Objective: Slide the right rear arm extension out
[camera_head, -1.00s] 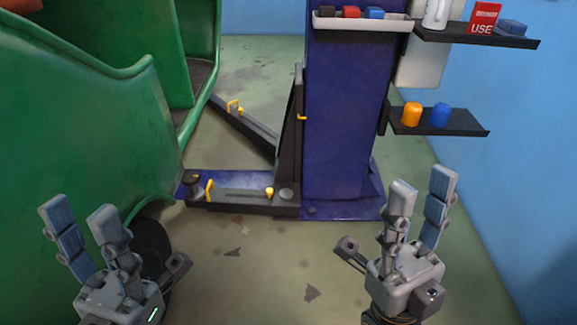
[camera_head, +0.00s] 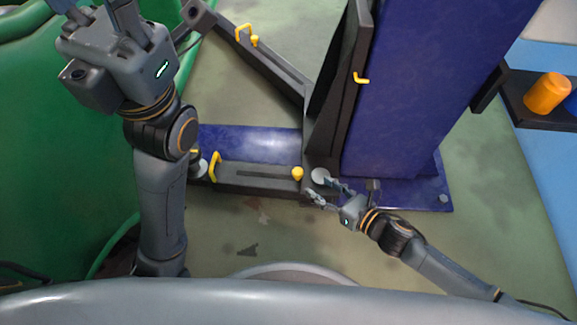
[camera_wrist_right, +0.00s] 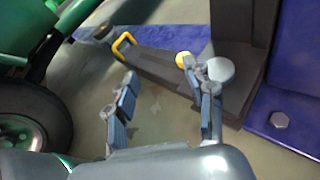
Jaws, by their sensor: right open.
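The near lift arm (camera_head: 235,178) is a dark beam lying low from the blue post's foot towards the green rickshaw. It has a yellow handle (camera_head: 215,166) near its left end and a yellow knob (camera_head: 297,174) near its right end. A second dark arm (camera_head: 275,66) runs to the back left, with its own yellow handle (camera_head: 243,33). My right gripper (camera_head: 315,190) is open and empty beside the near arm's right end, by the round pivot cap. In the right wrist view the knob (camera_wrist_right: 183,59) shows just beyond its fingers. My left gripper (camera_head: 95,8) is open at upper left, fingertips cut off.
The blue post (camera_head: 425,75) stands right of the arms on a bolted blue base plate. The green rickshaw (camera_head: 50,180) fills the left side. A shelf with an orange cylinder (camera_head: 547,92) is at the right. Open floor (camera_head: 250,235) lies before the near arm.

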